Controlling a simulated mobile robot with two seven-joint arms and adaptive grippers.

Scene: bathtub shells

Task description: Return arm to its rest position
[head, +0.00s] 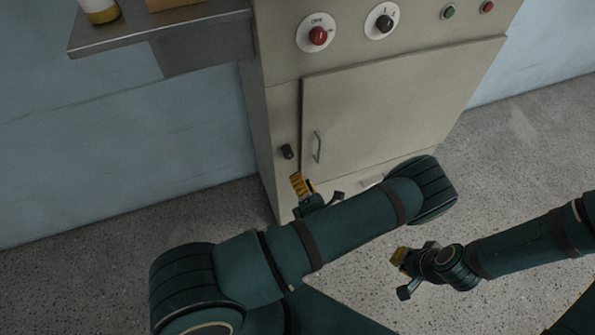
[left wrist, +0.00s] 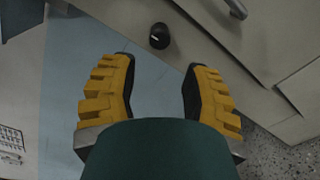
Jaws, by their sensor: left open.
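My left gripper (head: 310,190) is at the front of a beige cabinet, just below a small black knob (head: 287,152). Its yellow fingers are wide apart with nothing between them in the left wrist view (left wrist: 160,85). There the knob (left wrist: 159,36) shows beyond the fingertips, apart from them. My left arm crosses the lower middle of the head view, with its elbow bent at the right. My right gripper (head: 403,272) hangs over the floor at the lower right, clear of the cabinet; its finger opening is too small and angled to judge.
The beige cabinet (head: 390,100) has a closed door with a metal handle (head: 318,147), and red and black dials above. A metal shelf (head: 160,30) with a bottle (head: 100,10) juts out at upper left. The speckled floor (head: 520,150) is clear at right.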

